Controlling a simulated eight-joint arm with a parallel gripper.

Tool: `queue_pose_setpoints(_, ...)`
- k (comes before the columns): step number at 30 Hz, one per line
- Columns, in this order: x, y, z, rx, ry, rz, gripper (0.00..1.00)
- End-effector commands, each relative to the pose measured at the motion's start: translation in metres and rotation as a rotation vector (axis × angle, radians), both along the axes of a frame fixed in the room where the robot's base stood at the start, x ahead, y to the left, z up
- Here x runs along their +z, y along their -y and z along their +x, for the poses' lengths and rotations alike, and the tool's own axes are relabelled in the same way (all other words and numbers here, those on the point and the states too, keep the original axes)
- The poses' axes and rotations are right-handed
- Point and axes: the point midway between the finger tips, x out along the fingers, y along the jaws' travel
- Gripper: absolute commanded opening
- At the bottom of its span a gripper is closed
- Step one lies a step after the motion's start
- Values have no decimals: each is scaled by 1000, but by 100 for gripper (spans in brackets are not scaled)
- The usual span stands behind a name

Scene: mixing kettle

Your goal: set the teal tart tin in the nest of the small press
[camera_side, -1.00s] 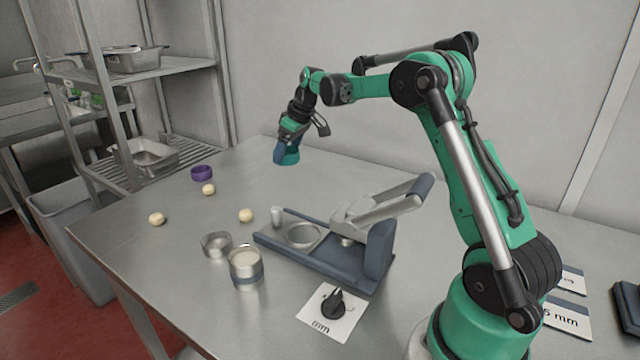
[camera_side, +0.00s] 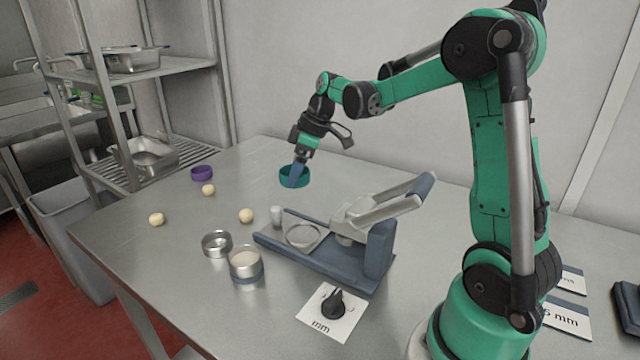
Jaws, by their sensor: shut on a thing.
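My gripper (camera_side: 298,173) is shut on the teal tart tin (camera_side: 285,183), with a blue finger against the near part of its wall. The tin is held above the table, behind and to the upper left of the small press. The small press (camera_side: 333,266) has a blue base, a grey lever arm with a blue handle raised to the right, and a round nest (camera_side: 303,236) at its left part. The nest looks empty. The far finger is mostly hidden by the tin.
Near the press stand a metal ring tin (camera_side: 216,244), a banded metal cup (camera_side: 246,270) and a small pale cylinder (camera_side: 276,214). A dough ball (camera_side: 246,216) lies left of the press. A purple tin (camera_side: 202,173) is further back. A black knob (camera_side: 333,304) sits in front.

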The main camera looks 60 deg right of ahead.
Motion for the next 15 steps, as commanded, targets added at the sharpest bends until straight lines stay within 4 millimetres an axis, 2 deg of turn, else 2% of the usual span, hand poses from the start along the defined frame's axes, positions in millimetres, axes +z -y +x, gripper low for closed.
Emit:
queue_pose_setpoints(3,-15,-16,-21,71,3,2,24)
queue_pose_setpoints(6,-21,-24,-31,105,7,3,24)
queue_pose_setpoints(15,-46,-26,-34,119,8,4,24)
